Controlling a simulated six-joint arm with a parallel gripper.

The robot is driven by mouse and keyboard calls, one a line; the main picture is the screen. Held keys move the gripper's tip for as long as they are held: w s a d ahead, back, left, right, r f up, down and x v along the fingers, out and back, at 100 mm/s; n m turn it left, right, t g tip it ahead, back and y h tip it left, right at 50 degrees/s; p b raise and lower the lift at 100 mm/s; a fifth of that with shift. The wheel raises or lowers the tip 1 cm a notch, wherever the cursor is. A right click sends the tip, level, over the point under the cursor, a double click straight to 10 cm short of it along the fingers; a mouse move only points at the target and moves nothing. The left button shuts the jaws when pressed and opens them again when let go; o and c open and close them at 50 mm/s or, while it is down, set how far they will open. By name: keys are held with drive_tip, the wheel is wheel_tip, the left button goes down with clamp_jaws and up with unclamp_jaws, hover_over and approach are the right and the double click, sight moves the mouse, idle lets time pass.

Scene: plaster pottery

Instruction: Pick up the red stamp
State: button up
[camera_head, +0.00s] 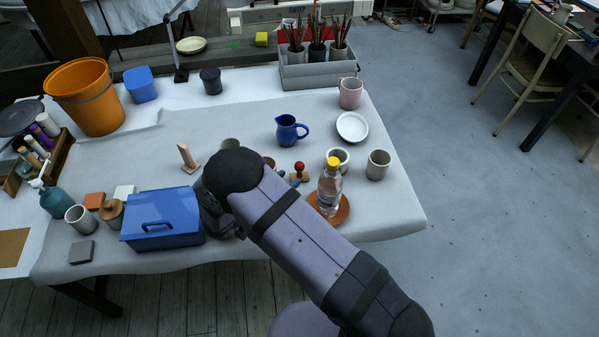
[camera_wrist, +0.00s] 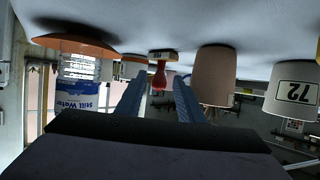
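The red stamp (camera_head: 299,167) has a round red knob and a pale wooden base, and stands on the table left of the water bottle. In the wrist view, which is upside down, the red stamp (camera_wrist: 159,74) shows in the gap between my fingertips or just beyond them. My gripper (camera_wrist: 161,84) is open, with a blue finger on each side of the stamp's line and no visible contact. In the head view my arm hides most of the gripper; only bits of blue fingertip show beside the stamp.
The water bottle (camera_head: 329,188) stands close to the right on a terracotta disc (camera_head: 343,210). Cups (camera_head: 378,165) stand beyond it, and a blue jug (camera_head: 290,130) is behind. A blue box (camera_head: 163,220) is left of my arm. The table (camera_head: 240,112) is clear toward the back middle.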

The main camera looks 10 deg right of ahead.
sight(298, 173)
drive_tip(key=shift+p+x, duration=1.05)
drive_tip(key=shift+x, duration=1.85)
drive_tip(key=shift+c, duration=0.3)
clamp_jaws()
